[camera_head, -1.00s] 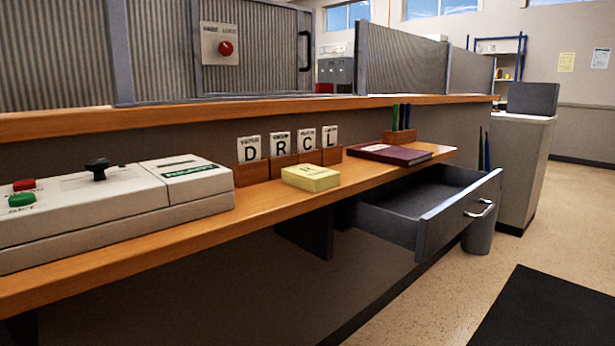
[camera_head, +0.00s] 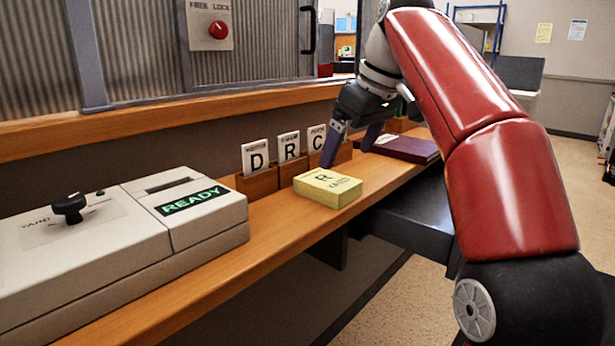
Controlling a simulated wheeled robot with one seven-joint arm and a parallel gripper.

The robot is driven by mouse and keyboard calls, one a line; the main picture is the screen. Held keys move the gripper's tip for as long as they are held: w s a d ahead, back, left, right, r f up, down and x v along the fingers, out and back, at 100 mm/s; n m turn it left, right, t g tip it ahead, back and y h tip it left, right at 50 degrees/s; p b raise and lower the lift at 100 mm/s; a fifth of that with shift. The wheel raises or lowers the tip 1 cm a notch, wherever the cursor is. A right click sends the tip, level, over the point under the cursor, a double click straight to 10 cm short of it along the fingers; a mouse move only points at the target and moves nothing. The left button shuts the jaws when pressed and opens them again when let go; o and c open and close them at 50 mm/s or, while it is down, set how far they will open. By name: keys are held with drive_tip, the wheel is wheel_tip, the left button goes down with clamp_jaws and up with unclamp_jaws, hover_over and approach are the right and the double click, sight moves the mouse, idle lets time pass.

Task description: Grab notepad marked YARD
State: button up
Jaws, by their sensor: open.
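A yellow notepad (camera_head: 328,187) lies on the wooden shelf in front of the lettered card holders. Its top shows a large R and a smaller word I cannot read clearly. My gripper (camera_head: 348,155) is open and empty, fingers pointing down, just behind the notepad, near the card holders and apart from the pad as far as I can tell. My red arm reaches in from the right.
A white machine with a black knob and a READY display (camera_head: 191,200) stands at left. Cards D, R and C stand in wooden holders (camera_head: 258,184). A dark red book (camera_head: 405,148) lies beyond my gripper. The drawer (camera_head: 410,215) below is partly hidden by my arm.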

sight(329, 180)
drive_tip(key=shift+w+a, duration=0.2)
drive_tip(key=shift+w, duration=0.05)
drive_tip(key=shift+a+b+x, duration=0.2)
drive_tip(key=shift+b+x, duration=0.1)
drive_tip(key=shift+x, duration=1.6)
drive_tip(key=shift+a+b+x, duration=0.15)
drive_tip(key=shift+b+x, duration=0.15)
drive_tip(key=shift+x, duration=1.55)
drive_tip(key=shift+r, duration=0.15)
drive_tip(key=c, duration=1.2)
drive_tip(key=shift+s, duration=0.1)
